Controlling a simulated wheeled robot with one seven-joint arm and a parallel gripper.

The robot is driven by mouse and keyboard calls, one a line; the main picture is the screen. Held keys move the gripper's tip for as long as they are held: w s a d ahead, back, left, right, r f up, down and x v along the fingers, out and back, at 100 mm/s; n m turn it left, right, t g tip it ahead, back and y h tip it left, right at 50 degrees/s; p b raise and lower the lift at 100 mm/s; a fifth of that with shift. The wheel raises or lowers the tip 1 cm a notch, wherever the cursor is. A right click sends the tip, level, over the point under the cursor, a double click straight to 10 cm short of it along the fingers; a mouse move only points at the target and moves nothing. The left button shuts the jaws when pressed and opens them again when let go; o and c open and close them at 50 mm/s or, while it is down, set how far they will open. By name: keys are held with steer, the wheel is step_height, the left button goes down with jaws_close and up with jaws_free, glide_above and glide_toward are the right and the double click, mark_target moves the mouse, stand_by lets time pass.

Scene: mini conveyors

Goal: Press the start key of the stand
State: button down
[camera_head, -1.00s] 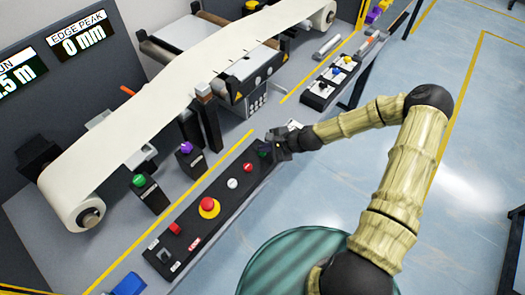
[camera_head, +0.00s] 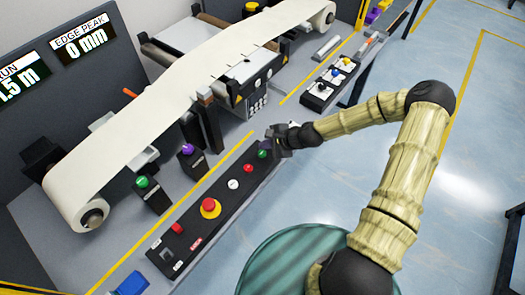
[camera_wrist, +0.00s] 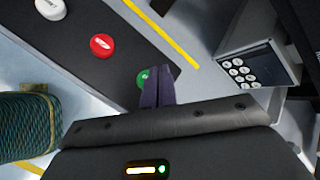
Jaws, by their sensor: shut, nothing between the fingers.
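The dark control box (camera_head: 192,228) lies along the front edge of the bench. A green key (camera_head: 263,153) sits near its far end, and the key also shows in the wrist view (camera_wrist: 142,79). My gripper (camera_head: 270,134) is shut and empty, with its tips just above and beyond the green key in the head view. In the wrist view the dark fingers (camera_wrist: 158,76) cover the key's right part. I cannot tell whether they touch it.
The box also carries a red key (camera_head: 248,168), a white key (camera_head: 233,184) and a red mushroom button (camera_head: 209,205) on yellow. A pale web (camera_head: 170,88) runs over rollers behind. A second key box (camera_head: 331,84) stands farther right. Floor at right is clear.

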mark_target(265, 154)
steer(key=shift+r+p, duration=1.3)
steer(key=shift+r, duration=0.7)
steer(key=s+d+r+n+h, duration=0.4)
steer(key=s+d+r+n, duration=0.3)
steer(key=s+r, duration=0.2)
steer(key=s+d+r+n+g+h, duration=0.1)
steer(key=s+d+r+n+h, duration=0.3)
steer(key=s+d+r+n, duration=0.3)
steer(key=s+v, duration=0.1)
steer(key=v, duration=0.4)
steer(key=shift+d, duration=0.15)
steer(key=shift+r, duration=0.1)
